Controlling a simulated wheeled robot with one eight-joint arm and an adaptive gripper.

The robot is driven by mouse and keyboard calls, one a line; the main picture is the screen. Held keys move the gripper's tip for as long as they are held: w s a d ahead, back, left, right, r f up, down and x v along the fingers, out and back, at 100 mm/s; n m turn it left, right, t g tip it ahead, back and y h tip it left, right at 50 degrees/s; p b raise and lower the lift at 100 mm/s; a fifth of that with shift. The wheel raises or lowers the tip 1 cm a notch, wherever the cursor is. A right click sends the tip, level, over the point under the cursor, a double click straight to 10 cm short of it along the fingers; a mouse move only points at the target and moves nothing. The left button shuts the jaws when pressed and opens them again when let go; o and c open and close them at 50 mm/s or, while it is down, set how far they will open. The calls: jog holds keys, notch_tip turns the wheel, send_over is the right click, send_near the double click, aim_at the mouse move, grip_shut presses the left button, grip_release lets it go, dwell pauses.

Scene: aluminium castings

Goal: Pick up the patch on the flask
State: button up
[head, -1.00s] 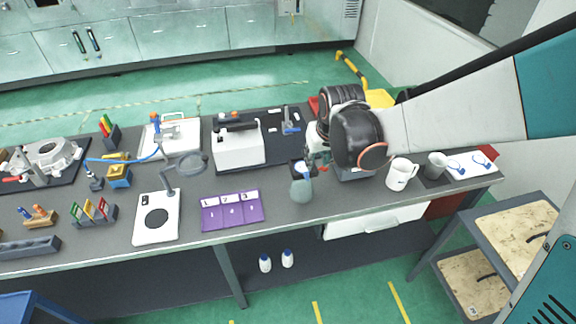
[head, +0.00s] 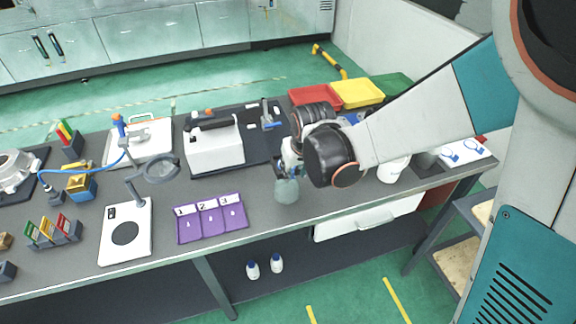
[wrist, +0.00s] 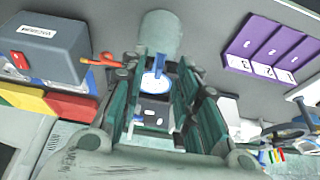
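The flask (head: 287,192) is a grey-green cylinder on the workbench near its front edge. It also shows at the top of the wrist view (wrist: 160,35). The patch (wrist: 153,83), a white disc with a blue upright tab, shows between my fingers at the near end of the flask in the wrist view. In the head view my gripper (head: 288,168) hangs over the flask's top and hides most of the patch. My gripper (wrist: 158,95) is open, with a green-padded finger on each side of the tab and gaps visible beside it.
A purple numbered mat (head: 211,218) lies left of the flask. A white machine with a dark handle (head: 214,150) stands behind left. A grey box with a red switch (wrist: 45,48) is close by in the wrist view. A white mug (head: 393,170) and red and yellow bins (head: 357,94) are right.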

jog(key=shift+b+x, duration=0.35)
jog(key=shift+x, duration=0.7)
jog(key=shift+r, duration=0.1)
grip_shut()
